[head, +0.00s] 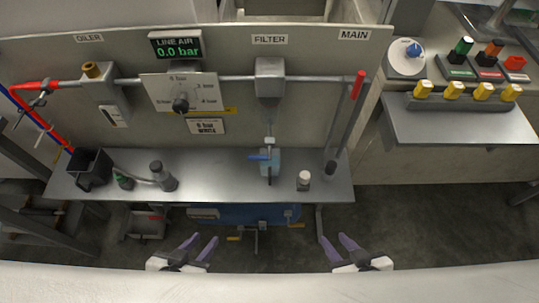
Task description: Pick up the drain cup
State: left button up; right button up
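A black, square, open-topped container (90,168) stands at the left end of the grey shelf; it looks like the drain cup, but no label confirms this. My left gripper (198,240) is open and empty, in front of the shelf and well to the right of the black container. My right gripper (334,241) is open and empty, in front of the shelf's right end. Neither gripper touches anything on the shelf.
The grey shelf (225,176) also holds a small green-topped item (124,181), a grey cylinder (161,176) and a white-capped bottle (304,180). A blue-handled fitting (265,160) hangs below the filter. A red-handled lever (359,85) is at right. The shelf's middle is clear.

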aim_at(272, 168)
jog(key=z, duration=2.4)
jog(key=k, duration=1.45)
jog(key=u, duration=2.2)
jog(key=i, duration=0.5)
jog(key=u, duration=0.05)
